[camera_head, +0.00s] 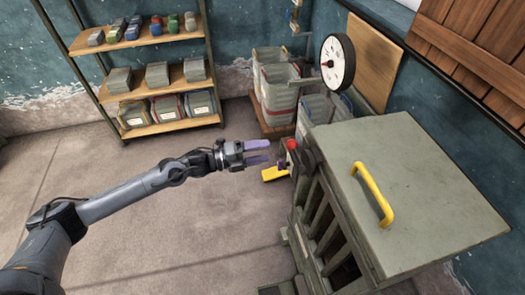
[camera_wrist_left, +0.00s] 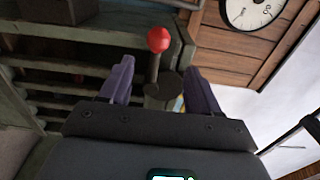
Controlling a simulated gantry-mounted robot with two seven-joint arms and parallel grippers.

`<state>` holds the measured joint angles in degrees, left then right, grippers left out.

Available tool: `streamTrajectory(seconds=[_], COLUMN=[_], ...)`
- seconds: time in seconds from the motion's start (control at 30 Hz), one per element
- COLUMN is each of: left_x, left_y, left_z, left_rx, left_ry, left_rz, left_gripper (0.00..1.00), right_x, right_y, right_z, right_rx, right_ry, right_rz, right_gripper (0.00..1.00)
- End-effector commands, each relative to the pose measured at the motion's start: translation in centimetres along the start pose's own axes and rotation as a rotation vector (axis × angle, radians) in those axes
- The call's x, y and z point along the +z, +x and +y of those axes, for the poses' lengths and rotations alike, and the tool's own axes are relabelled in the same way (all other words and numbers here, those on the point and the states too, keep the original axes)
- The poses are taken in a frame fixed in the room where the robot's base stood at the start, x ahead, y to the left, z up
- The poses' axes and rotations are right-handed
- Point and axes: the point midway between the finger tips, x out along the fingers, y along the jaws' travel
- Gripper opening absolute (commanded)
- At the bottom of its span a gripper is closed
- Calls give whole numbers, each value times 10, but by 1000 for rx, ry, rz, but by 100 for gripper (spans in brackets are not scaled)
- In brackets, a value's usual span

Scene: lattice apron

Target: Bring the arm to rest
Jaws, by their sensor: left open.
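My left arm reaches in from the left in the head view, and its gripper (camera_head: 262,152) has purple fingers that stand apart with nothing between them. A lever with a red knob (camera_head: 292,144) is on the side of a grey-green slatted cabinet (camera_head: 400,180), just to the right of the fingertips. In the left wrist view the red knob (camera_wrist_left: 158,39) shows beyond and between the open fingers (camera_wrist_left: 158,85), at the top of a dark stem. Whether the fingers touch the lever cannot be told. My right gripper is not in view.
The cabinet has a yellow handle (camera_head: 373,194) on top. A yellow piece (camera_head: 275,173) is beside the lever. A round dial (camera_head: 337,62) stands behind. Shelves (camera_head: 155,80) with boxes are at the back left, bins (camera_head: 275,85) at the back. The floor below my arm is clear.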

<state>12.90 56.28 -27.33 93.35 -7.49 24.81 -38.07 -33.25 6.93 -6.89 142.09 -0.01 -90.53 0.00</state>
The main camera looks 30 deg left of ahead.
Motion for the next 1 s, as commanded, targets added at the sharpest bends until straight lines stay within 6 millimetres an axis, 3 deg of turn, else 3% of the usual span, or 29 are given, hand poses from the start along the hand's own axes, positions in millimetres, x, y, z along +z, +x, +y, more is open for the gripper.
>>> streamTrajectory(seconds=[0.27,0.43,0.57,0.7,0.8,0.9,1.0], left_x=[-1,-22,-72,-151,-192,-213,-223], left_y=[-1,-6,-6,3,6,0,-15], left_z=[2,28,54,51,42,34,29], left_rx=[4,31,21,-40,-26,28,100], left_ry=[-4,-68,-199,-387,-559,-749,-932], left_rz=[0,6,19,2,-109,-268,-442], left_gripper=[62,62,62,62,62,62,62], right_x=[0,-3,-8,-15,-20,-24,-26], right_y=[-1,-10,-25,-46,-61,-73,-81], right_z=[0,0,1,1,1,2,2], right_rx=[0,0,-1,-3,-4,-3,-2], right_ry=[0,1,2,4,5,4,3], right_rz=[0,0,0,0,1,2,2], right_gripper=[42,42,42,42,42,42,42])
